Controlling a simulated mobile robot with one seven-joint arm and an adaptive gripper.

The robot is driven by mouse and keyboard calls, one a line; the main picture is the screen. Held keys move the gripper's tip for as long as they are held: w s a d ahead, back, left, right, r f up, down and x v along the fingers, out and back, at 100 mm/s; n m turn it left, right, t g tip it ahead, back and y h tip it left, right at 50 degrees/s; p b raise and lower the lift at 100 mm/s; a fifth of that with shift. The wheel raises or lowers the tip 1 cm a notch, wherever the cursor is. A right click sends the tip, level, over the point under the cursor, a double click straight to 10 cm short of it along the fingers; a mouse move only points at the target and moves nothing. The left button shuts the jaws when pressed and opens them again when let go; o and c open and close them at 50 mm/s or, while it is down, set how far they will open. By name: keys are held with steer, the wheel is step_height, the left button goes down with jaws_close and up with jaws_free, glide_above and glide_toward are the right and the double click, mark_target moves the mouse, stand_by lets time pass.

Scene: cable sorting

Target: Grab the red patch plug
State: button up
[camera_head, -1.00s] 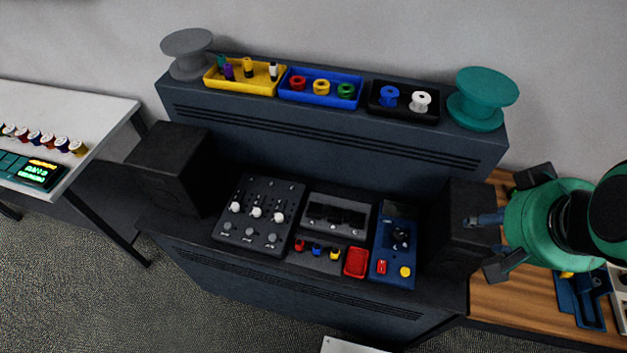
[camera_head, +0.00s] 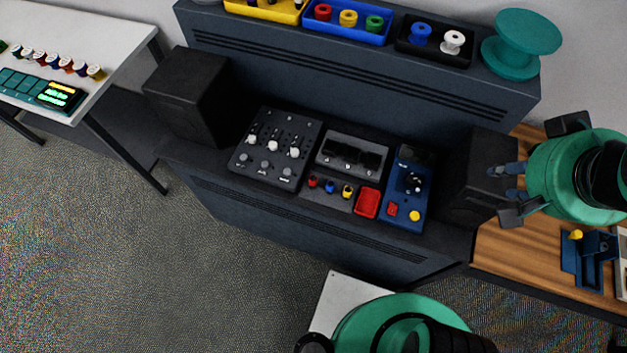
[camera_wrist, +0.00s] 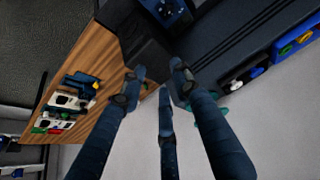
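The red patch plug (camera_head: 312,181) is the leftmost of three small plugs on the front edge of the middle unit on the dark console. A blue plug (camera_head: 329,187) and a yellow plug (camera_head: 347,191) stand to its right. My gripper (camera_head: 507,189) is far to the right of the plugs, by the right black box. Its fingers are spread, with nothing between them, as the wrist view (camera_wrist: 160,84) also shows. I cannot make out the red plug in the wrist view.
A black box (camera_head: 472,178) stands between my gripper and the console units. A red block (camera_head: 367,203) and a blue panel (camera_head: 405,190) lie right of the plugs. Spools and trays line the upper shelf (camera_head: 330,57). A wooden table (camera_head: 510,247) is at right.

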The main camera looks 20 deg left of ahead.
steer(key=w+a+f+g, duration=0.2)
steer(key=w+a+f, duration=0.2)
steer(key=w+a, duration=0.35)
steer(key=n+g+p, duration=0.2)
steer(key=n+g, duration=0.1)
steer(key=g, duration=0.1)
glide_above(313, 177)
step_height(313, 177, down, 25)
steer(key=shift+r, duration=0.2)
steer(key=shift+f, duration=0.1)
steer(key=shift+f+b, duration=0.4)
steer(key=shift+f, duration=3.8)
